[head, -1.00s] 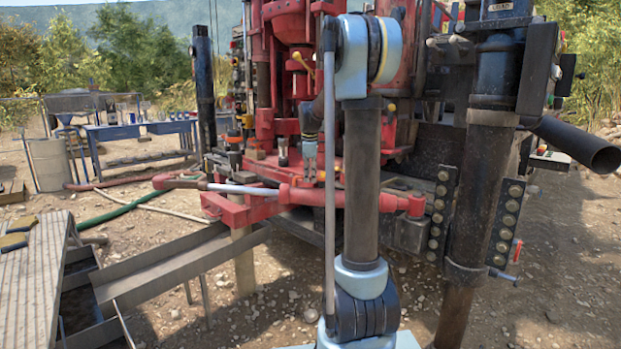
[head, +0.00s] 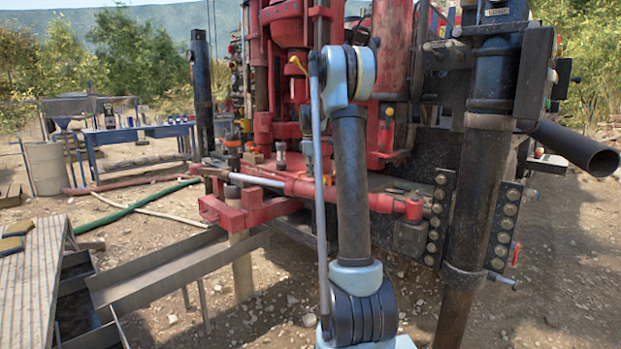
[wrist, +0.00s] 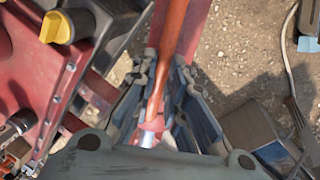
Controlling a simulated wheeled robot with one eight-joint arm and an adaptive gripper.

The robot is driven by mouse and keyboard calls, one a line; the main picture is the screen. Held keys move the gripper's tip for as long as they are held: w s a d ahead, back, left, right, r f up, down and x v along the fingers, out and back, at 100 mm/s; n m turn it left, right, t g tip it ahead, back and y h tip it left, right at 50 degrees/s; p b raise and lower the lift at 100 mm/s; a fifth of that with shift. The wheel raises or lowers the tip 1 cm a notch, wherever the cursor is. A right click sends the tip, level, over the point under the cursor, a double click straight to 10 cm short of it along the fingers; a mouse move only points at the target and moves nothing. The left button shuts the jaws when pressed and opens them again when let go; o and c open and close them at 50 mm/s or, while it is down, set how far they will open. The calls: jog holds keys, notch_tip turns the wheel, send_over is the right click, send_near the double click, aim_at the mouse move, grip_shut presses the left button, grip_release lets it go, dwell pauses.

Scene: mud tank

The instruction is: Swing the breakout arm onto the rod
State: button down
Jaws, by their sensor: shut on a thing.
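The breakout arm (head: 330,190) is a red cylinder with a silver rod section, lying nearly level across the front of the red rig in the head view. It pivots at a red joint at its right end; its dark left tip lies by the rig table's left edge. My gripper (head: 311,168) points down at its middle, partly hidden by my arm link. In the wrist view the breakout arm (wrist: 175,45) runs between my gripper's fingers (wrist: 165,115), which are shut on it. A short upright metal piece (head: 281,155) stands on the rig behind; I cannot tell whether it is the rod.
The red rig (head: 290,50) fills the back. A thick dark post (head: 475,190) stands at right. A metal trough (head: 165,270) and a wooden plank (head: 30,275) lie at left. A blue table (head: 140,135) stands farther back.

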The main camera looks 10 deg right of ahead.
jog(key=w+d+m, duration=0.1)
jog(key=w+d, duration=0.2)
jog(key=w, duration=0.2)
jog(key=shift+w+r+m, duration=0.15)
jog(key=shift+w+m, duration=0.1)
jog(key=shift+m, duration=0.05)
jog(key=c, duration=1.6)
grip_release()
jog(key=shift+w+d, duration=0.1)
notch_tip(320, 180, up, 12)
jog(key=s+a, duration=0.1)
jog(key=s, duration=0.1)
jog(key=shift+a+f, duration=0.2)
jog(key=shift+f, duration=0.05)
